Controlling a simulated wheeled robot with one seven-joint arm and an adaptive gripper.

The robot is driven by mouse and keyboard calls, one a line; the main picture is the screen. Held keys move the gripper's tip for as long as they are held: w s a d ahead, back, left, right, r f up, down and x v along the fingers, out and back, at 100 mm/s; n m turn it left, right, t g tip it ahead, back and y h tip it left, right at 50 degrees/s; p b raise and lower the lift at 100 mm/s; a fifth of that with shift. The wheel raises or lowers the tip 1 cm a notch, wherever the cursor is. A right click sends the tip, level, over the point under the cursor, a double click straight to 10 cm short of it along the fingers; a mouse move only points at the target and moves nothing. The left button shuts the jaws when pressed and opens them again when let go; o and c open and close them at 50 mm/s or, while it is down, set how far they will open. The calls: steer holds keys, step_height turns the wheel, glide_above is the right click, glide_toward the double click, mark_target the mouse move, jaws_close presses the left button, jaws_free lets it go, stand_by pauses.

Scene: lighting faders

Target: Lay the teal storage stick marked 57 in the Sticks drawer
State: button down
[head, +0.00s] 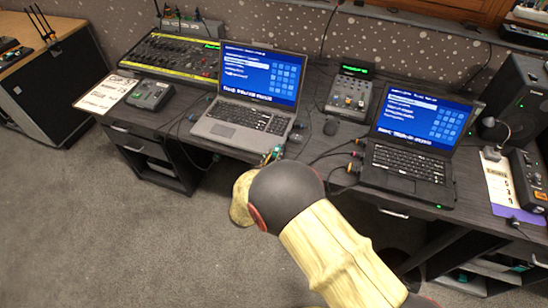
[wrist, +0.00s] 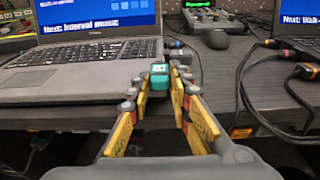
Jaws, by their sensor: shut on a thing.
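The teal storage stick (wrist: 160,76) is between the fingertips of my gripper (wrist: 165,84) in the wrist view, with a small pale label too small to read. My gripper is shut on it, at the desk's front edge by the right front corner of the silver laptop (wrist: 82,72). I cannot tell whether the stick touches the desk or laptop. In the head view my arm mostly hides the gripper, and a bit of teal (head: 276,152) shows beyond it. Drawer fronts show under the desk at the left (head: 127,137) and middle (head: 393,213); no Sticks marking is readable.
The dark desk (head: 318,140) carries a black laptop (head: 412,160), a mouse (head: 331,126), a small mixer (head: 350,92) and a large lighting console (head: 170,58). Cables (head: 335,160) with orange plugs lie right of my gripper. Carpet (head: 130,235) in front is clear at the left.

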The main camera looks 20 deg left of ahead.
steer(key=shift+f, duration=0.15)
steer(key=c, duration=1.7)
jaws_free()
steer(key=shift+o, duration=0.3)
steer(key=shift+r, duration=0.2)
steer(key=s+r+p, duration=0.2)
steer(key=s+p, duration=0.1)
steer(key=s, duration=0.8)
steer(key=shift+s+a, duration=0.4)
steer(key=shift+a, duration=0.05)
